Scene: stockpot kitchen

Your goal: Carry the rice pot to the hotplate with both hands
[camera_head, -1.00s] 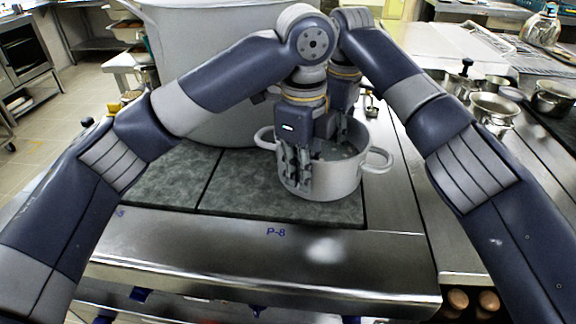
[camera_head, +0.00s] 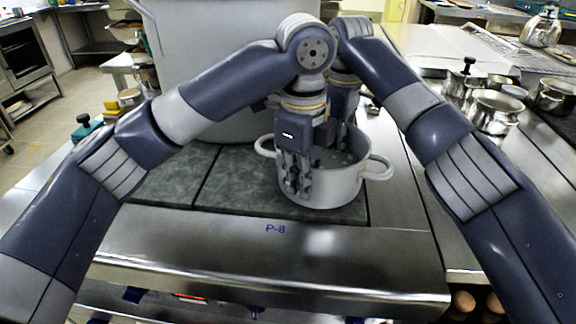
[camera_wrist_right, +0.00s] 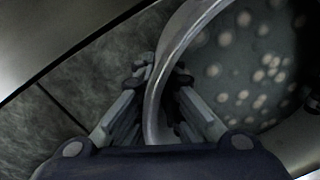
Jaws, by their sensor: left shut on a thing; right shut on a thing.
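The rice pot (camera_head: 335,188) is a light grey, two-handled pot. In the head view it is upright over the right end of the dark stone-like hotplate (camera_head: 245,190) marked P-8; I cannot tell whether its base touches. My left gripper (camera_head: 298,188) is shut on its near-left wall. My right gripper (camera_head: 342,140) is partly hidden behind the left one. In the right wrist view my right gripper (camera_wrist_right: 160,95) is shut on the pot's rim (camera_wrist_right: 178,50), and pale round spots show inside on a dark bottom.
A huge grey stockpot (camera_head: 225,50) stands close behind the rice pot, on the left. Several smaller metal pots (camera_head: 495,112) stand on the right counter. The steel front edge (camera_head: 250,262) is clear. A steel strip (camera_head: 393,200) lies right of the hotplate.

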